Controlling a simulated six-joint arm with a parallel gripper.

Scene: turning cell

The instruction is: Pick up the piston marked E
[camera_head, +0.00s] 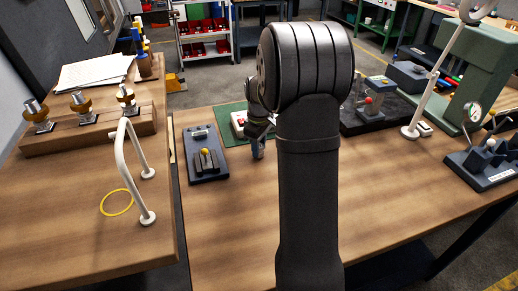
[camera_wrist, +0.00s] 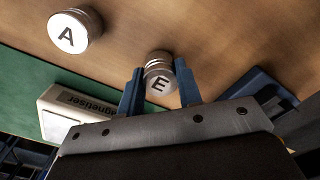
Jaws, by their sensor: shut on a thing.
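The piston marked E (camera_wrist: 158,70) is a short metal cylinder with a white top bearing a black E. In the wrist view it sits between the two blue fingers of my gripper (camera_wrist: 159,90), which are shut on it. In the head view my gripper (camera_head: 257,148) is low over the right-hand table, partly hidden by my own arm. Piston E cannot be made out there. I cannot tell whether it still touches the table. Another piston, marked A (camera_wrist: 76,31), stands apart from the gripper at the upper left of the wrist view.
A white box lettered "gnetiser" (camera_wrist: 62,112) lies on the green mat (camera_wrist: 25,90), close to my gripper. A dark fixture block with a yellow knob (camera_head: 207,168) is left of the gripper. A white bent rail (camera_head: 125,150) rises from the left table.

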